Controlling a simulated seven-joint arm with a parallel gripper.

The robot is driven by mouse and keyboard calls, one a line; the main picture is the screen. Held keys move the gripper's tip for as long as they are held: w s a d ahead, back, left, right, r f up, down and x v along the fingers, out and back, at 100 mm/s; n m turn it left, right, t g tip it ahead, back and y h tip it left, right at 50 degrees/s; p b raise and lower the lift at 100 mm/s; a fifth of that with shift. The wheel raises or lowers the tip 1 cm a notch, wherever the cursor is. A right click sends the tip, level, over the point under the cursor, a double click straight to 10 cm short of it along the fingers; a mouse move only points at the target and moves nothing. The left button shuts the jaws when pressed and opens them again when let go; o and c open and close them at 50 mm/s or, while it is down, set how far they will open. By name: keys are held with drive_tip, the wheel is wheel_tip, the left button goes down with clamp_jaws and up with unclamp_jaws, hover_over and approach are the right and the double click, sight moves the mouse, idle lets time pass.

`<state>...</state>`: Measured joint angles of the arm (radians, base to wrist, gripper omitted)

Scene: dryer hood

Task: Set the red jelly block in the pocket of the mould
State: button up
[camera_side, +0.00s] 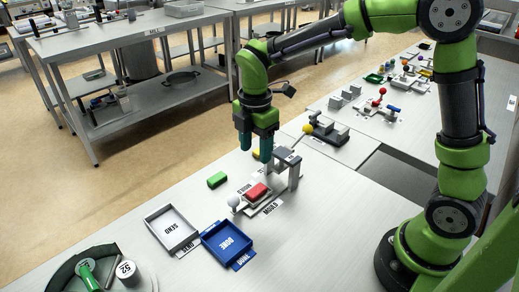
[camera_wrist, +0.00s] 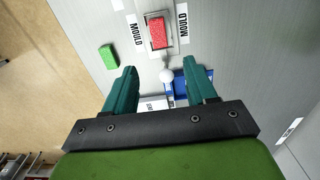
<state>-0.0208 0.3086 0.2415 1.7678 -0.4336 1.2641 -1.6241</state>
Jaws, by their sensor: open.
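The red jelly block (camera_side: 257,191) lies on the pale mould (camera_side: 250,208), between two MOULD labels. In the wrist view the red block (camera_wrist: 157,33) lies lined up within the mould's pale rim (camera_wrist: 148,16); I cannot tell how deep it sits in the pocket. My gripper (camera_side: 256,154) hangs above the table, on the far side of the mould and clear of it. Its fingers (camera_wrist: 160,68) are apart with nothing between them. The block is ahead of the fingertips in the wrist view.
A grey post with an overhanging arm (camera_side: 290,168) stands right beside the mould. A white ball knob (camera_side: 234,201) is at its left end. A green block (camera_side: 217,179) lies left. A white SEND tray (camera_side: 171,228) and blue DONE tray (camera_side: 226,242) stand in front.

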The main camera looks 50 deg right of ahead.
drive_tip(key=s+d+r+m+t+y, duration=0.1)
drive_tip(key=s+d+r+m+t, duration=0.1)
drive_tip(key=s+m, duration=0.6)
drive_tip(key=s+d+r+m+t+y, duration=0.1)
drive_tip(key=s+d+r+m+t, duration=0.2)
drive_tip(key=m, duration=1.1)
drive_tip(key=s+r+t, duration=0.2)
drive_tip(key=s+r, duration=0.2)
drive_tip(key=shift+s+d+r, duration=0.2)
drive_tip(key=shift+s+d, duration=0.1)
drive_tip(key=shift+s, duration=0.1)
